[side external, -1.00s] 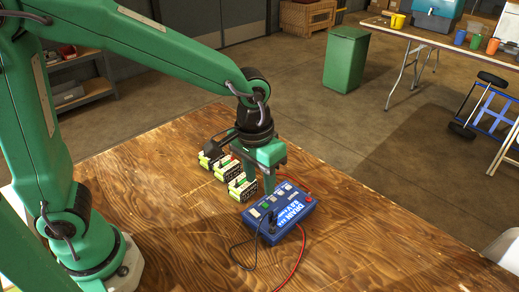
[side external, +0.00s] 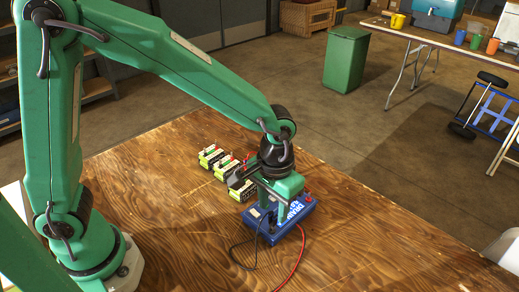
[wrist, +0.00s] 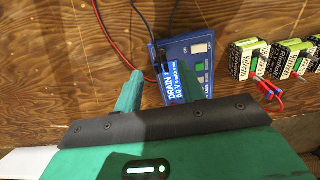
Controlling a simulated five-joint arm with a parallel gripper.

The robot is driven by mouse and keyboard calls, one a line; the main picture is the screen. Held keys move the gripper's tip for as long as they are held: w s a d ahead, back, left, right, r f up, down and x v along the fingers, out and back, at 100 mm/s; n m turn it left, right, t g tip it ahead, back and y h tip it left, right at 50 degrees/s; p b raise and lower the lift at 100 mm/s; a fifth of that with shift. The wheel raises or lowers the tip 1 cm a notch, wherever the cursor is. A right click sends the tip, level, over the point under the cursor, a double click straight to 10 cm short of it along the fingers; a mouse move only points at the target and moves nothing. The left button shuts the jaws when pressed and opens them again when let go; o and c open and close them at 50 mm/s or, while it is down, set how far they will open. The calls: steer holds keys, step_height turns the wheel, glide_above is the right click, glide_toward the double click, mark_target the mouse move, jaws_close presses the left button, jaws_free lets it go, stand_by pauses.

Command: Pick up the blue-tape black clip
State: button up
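The blue drain box (side external: 293,229) lies on the wooden table under my gripper (side external: 272,224); it also shows in the wrist view (wrist: 202,62). A dark clip-like piece (wrist: 162,56) stands at the box's left edge in the wrist view, at the end of the black wire. I take it to be the black clip; its blue tape cannot be told from the blue box. My gripper (wrist: 161,88) is open, its two green fingers apart, with the clip ahead of the gap between them. In the side view the clip is hidden by my gripper.
Several green-and-white battery packs (side external: 210,156) stand in a row behind the box; they also show at the right of the wrist view (wrist: 248,58). Red clips (wrist: 271,90) lie near them. A red wire (side external: 292,262) and a black wire (side external: 237,252) trail across the table. The front table is clear.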

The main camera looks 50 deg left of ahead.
mark_target(273, 214)
steer(key=shift+f, duration=0.1)
steer(key=shift+w+a+f, duration=0.1)
steer(key=shift+f, duration=2.4)
steer(key=c, duration=0.9)
